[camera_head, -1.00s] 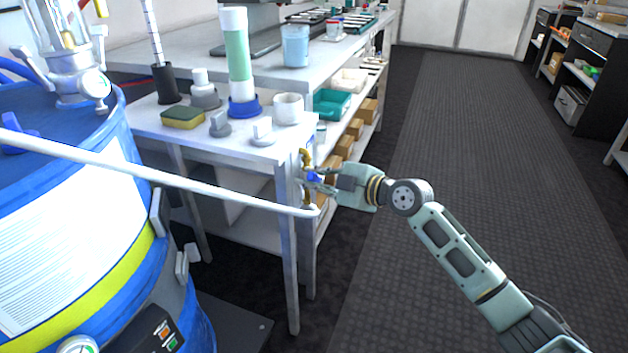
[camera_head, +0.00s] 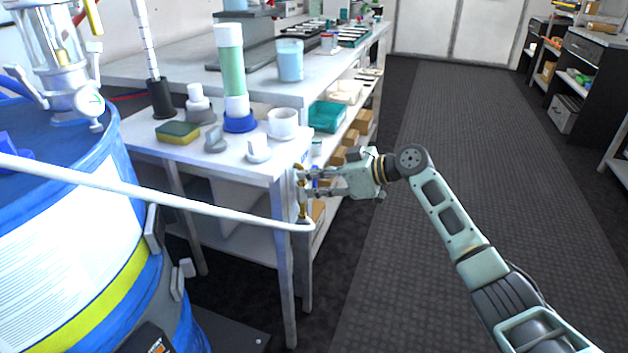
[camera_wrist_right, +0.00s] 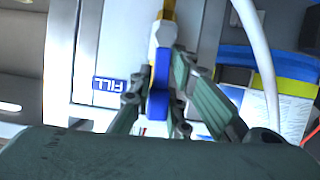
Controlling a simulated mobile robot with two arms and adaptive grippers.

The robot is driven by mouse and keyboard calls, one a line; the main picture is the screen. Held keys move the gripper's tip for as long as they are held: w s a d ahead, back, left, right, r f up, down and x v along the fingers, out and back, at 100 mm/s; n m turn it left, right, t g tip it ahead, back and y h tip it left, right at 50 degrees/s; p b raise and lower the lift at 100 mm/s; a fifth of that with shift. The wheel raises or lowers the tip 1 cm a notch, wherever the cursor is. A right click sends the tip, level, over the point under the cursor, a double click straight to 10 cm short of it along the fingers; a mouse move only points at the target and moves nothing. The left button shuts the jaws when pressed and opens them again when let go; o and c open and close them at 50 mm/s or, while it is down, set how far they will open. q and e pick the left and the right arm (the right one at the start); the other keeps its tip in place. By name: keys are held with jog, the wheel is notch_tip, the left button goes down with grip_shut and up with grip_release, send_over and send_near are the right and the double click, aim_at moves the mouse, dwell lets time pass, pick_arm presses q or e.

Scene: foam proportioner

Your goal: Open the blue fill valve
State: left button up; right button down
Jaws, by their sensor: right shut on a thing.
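The blue fill valve handle (camera_wrist_right: 160,92) lies between the fingers of my right gripper (camera_wrist_right: 158,98) in the right wrist view. A brass and pale metal fitting continues above it there. In the head view, the valve's brass body (camera_head: 302,203) stands upright at the bench's front right corner leg. My right gripper (camera_head: 316,184) reaches it from the right and is shut on the handle, whose blue is mostly hidden by the fingers. A blue label (camera_wrist_right: 109,85) reading FILL, upside down, is beside the handle. My left gripper is not in view.
A blue drum (camera_head: 100,170) fills the left. The bench (camera_head: 225,165) carries a sponge (camera_head: 178,132) and several vessels. The dark floor aisle (camera_head: 450,120) at right is clear.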

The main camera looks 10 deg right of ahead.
jog(key=shift+w+d+f+m, duration=0.1)
jog(key=shift+m, duration=0.2)
dwell(0.4)
jog(key=c, duration=1.6)
grip_release()
jog(key=shift+c, duration=0.2)
jog(key=shift+d, duration=0.1)
jog(key=v, duration=1.2)
jog(key=shift+w, duration=0.15)
